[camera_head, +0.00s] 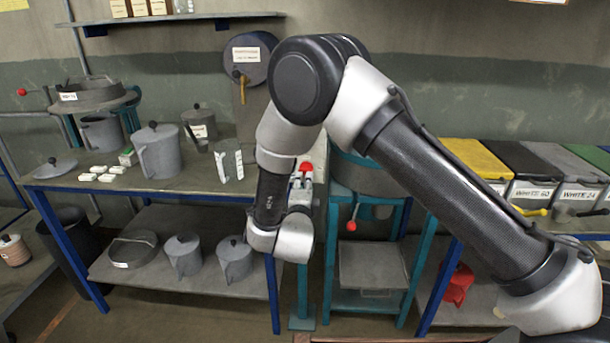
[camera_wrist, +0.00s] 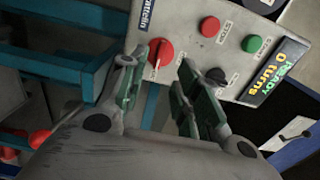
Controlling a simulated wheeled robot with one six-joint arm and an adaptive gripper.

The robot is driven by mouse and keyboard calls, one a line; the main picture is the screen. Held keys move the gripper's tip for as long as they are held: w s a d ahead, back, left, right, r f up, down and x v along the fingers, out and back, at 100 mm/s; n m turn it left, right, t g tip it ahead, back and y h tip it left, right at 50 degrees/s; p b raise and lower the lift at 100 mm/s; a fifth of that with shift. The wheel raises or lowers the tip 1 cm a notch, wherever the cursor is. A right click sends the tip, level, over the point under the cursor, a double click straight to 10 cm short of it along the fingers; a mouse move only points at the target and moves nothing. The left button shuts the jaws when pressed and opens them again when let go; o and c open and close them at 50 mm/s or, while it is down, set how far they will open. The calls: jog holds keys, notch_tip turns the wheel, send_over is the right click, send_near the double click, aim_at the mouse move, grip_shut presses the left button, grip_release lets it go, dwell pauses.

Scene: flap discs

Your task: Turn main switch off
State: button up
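A pale control box (camera_wrist: 185,50) fills the upper middle of the wrist view. On it is a large red rotary knob (camera_wrist: 159,53) with a white pointer mark, which looks like the main switch. A red button (camera_wrist: 210,26), a green button (camera_wrist: 252,43) and a black knob (camera_wrist: 214,76) are also on the box. A display (camera_wrist: 274,75) reads "READY 0 turns". My gripper (camera_wrist: 162,64) is open, with the red knob just beyond and between its fingertips; contact cannot be told. In the head view my arm hides most of the box.
A teal stand (camera_head: 366,190) with a red ball handle (camera_head: 351,225) stands behind my arm. A bench (camera_head: 175,183) with grey jugs is at left. Yellow, black and green bins (camera_head: 475,160) are at right. A teal bar (camera_wrist: 45,65) lies left of my gripper.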

aim_at(306, 172)
jog(key=w, duration=0.6)
jog(key=shift+w+d, duration=0.1)
jog(key=shift+w, duration=0.15)
grip_shut()
